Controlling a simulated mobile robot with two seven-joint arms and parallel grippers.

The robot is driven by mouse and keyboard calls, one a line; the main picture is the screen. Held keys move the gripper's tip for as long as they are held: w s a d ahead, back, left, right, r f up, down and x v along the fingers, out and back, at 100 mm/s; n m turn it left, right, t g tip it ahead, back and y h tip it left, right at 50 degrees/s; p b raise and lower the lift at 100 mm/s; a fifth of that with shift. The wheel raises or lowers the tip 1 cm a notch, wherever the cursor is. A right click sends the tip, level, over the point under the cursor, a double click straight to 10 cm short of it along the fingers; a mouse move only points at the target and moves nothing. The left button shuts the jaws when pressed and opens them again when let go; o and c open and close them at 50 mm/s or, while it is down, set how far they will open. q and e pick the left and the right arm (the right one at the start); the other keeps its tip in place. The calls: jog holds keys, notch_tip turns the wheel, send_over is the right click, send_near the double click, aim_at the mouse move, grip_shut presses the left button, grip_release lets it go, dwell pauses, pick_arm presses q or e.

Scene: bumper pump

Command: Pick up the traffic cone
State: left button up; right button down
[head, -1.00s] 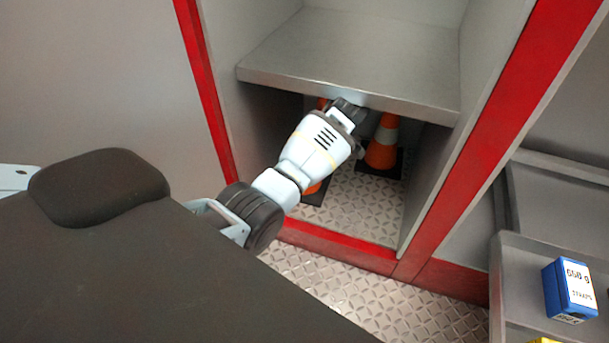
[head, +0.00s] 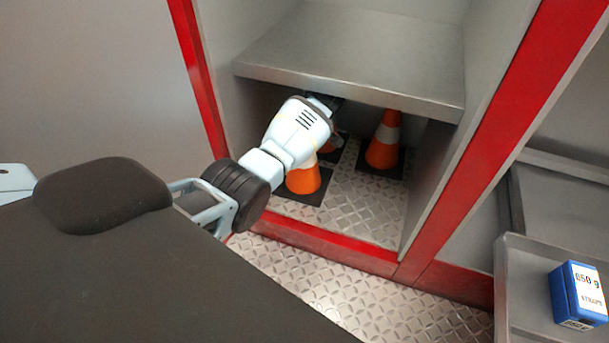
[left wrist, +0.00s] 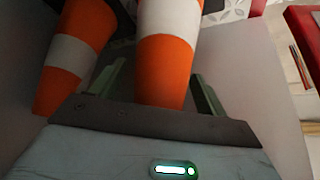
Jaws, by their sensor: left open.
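Several orange-and-white traffic cones stand on the floor of the cabinet's lower compartment. In the head view, one cone (head: 303,181) is at the front left, partly covered by my left arm. Another cone (head: 383,150) is at the right, with its top under the shelf. More orange shows behind my wrist. My left gripper reaches under the shelf edge, and its fingertips are hidden there. In the left wrist view, my left gripper (left wrist: 162,85) is open, with a cone (left wrist: 164,68) between or just beyond its fingers. Another cone (left wrist: 70,58) is to the left. Contact cannot be told.
A metal shelf (head: 350,60) overhangs the cones closely. Red frame posts (head: 480,140) and a red sill (head: 325,245) border the opening. A blue box (head: 578,295) sits on a grey tray at the right. The compartment floor at front right is clear.

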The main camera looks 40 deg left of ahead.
pick_arm(q)
jog(key=shift+r, duration=0.1)
jog(key=c, duration=0.8)
grip_shut()
jog(key=shift+w, duration=0.1)
jog(key=shift+r, duration=0.1)
